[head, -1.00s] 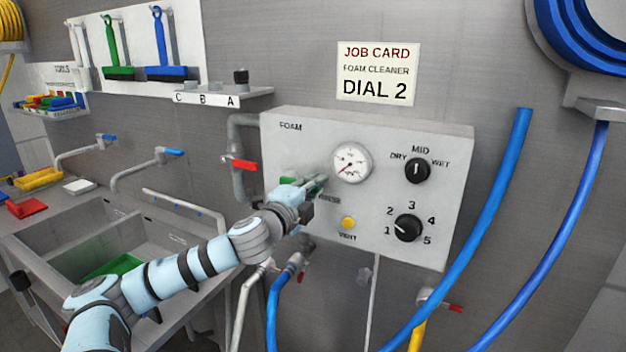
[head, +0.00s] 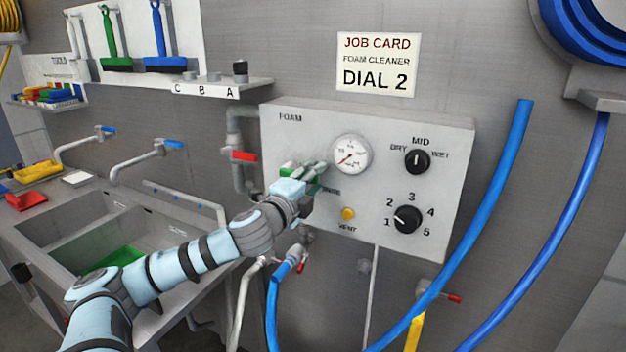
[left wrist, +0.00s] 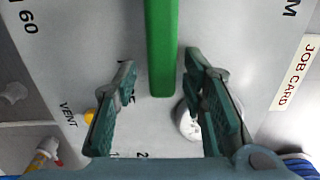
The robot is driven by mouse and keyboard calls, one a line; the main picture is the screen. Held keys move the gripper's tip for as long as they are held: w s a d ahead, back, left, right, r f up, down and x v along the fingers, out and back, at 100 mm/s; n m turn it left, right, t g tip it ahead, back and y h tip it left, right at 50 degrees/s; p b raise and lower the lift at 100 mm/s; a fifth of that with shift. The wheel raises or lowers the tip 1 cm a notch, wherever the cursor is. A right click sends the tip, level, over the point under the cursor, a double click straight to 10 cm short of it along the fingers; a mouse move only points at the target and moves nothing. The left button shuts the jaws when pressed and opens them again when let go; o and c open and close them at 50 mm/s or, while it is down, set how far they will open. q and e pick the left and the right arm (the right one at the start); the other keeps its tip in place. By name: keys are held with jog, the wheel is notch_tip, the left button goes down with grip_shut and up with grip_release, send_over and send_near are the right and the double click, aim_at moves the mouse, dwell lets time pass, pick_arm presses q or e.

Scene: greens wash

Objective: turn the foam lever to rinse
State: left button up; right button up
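The foam lever (left wrist: 161,40) is a green bar in the left wrist view, running down from the top edge and ending between my fingers. My left gripper (left wrist: 159,66) is open, with one finger on each side of the lever and a visible gap to both. In the head view my left gripper (head: 312,177) is at the left part of the grey foam panel (head: 300,128), left of and below the pressure gauge (head: 351,154). It covers most of the lever there, and the label beside it is partly hidden. My right gripper is not in view.
The panel also carries a yellow vent button (head: 348,214), a numbered dial (head: 407,219) and a dry-wet knob (head: 417,161). A red-handled valve (head: 244,156) is on the pipe to the left. Blue hoses (head: 480,205) hang at the right. A sink (head: 150,235) lies left.

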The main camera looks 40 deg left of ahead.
aim_at(322, 132)
pick_arm(q)
notch_tip(322, 132, up, 10)
jog(key=shift+r, duration=0.1)
jog(key=shift+c, duration=0.5)
